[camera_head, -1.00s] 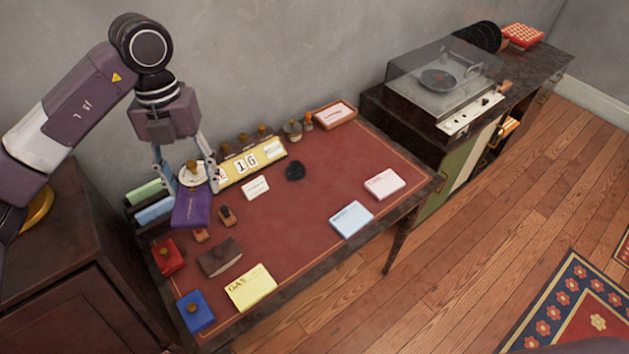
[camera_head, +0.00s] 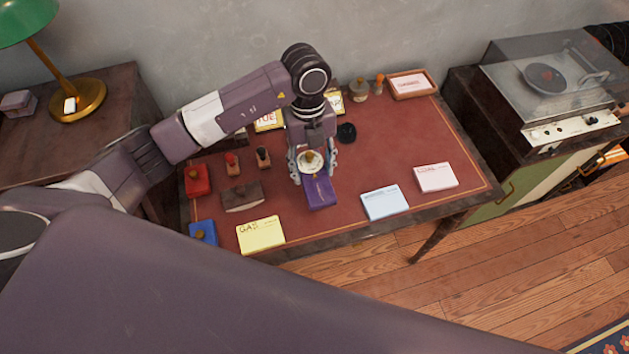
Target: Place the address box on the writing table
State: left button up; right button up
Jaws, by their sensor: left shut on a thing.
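The writing table (camera_head: 390,150) has a red-brown top with a dark edge. My left gripper (camera_head: 313,172) is shut on a purple box (camera_head: 319,194), which I take to be the address box; a pale round piece with a brass knob shows between the fingers. The box is over the middle of the table, near its front half; I cannot tell whether its underside touches the top. My right gripper is not in view.
Yellow (camera_head: 260,234), light blue (camera_head: 385,203) and pink (camera_head: 436,177) card stacks lie along the front. A red box (camera_head: 196,179), a blue box (camera_head: 203,232), stamps and a blotter (camera_head: 242,195) crowd the left. Bare surface lies right of the gripper. A record player (camera_head: 550,85) stands at right.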

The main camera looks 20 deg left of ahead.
aim_at(313, 170)
pick_arm(q)
notch_tip(313, 170, down, 3)
jog(key=shift+f, duration=0.85)
notch_tip(313, 170, down, 4)
jog(key=shift+r+p, duration=0.25)
jog(key=shift+p, duration=0.25)
jog(key=shift+f, duration=0.2)
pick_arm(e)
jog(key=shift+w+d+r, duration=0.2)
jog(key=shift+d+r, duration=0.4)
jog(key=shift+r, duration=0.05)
pick_arm(q)
jog(key=shift+f, duration=0.2)
jog(key=o, duration=1.2)
jog(key=shift+o, duration=0.2)
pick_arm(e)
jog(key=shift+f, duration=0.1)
